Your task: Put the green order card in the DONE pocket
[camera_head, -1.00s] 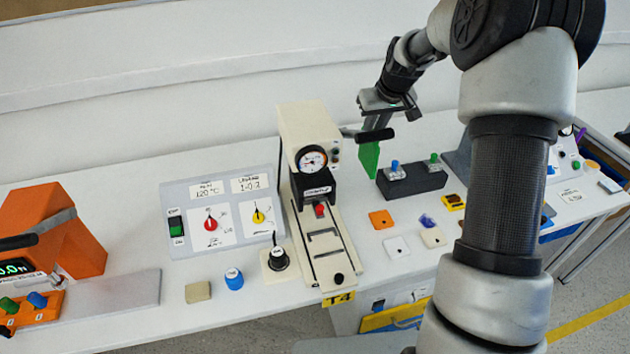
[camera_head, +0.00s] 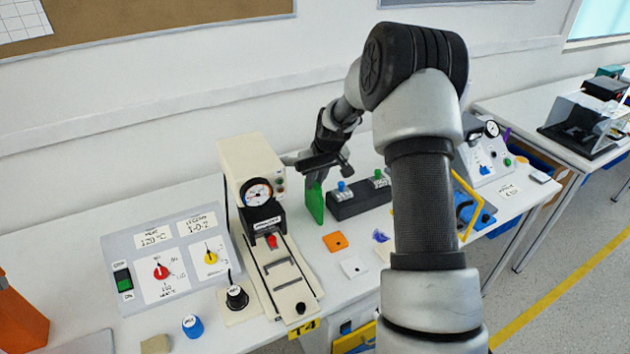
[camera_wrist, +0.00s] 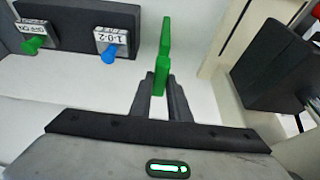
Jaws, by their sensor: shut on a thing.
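The green order card (camera_head: 315,203) hangs upright below my gripper (camera_head: 317,178), between the cream press and the black switch block. In the wrist view the green card (camera_wrist: 164,45) is pinched between my two dark fingertips (camera_wrist: 160,88), seen nearly edge-on. My gripper is shut on it. I cannot tell whether the card's lower edge touches the bench. I cannot make out a pocket marked DONE in either view.
The cream press (camera_head: 252,170) with a gauge stands left of the card. The black block (camera_head: 360,198) with blue and green knobs is close on its right. An orange tile (camera_head: 335,242) and a white tile (camera_head: 354,266) lie in front. A switch panel (camera_head: 170,260) is farther left.

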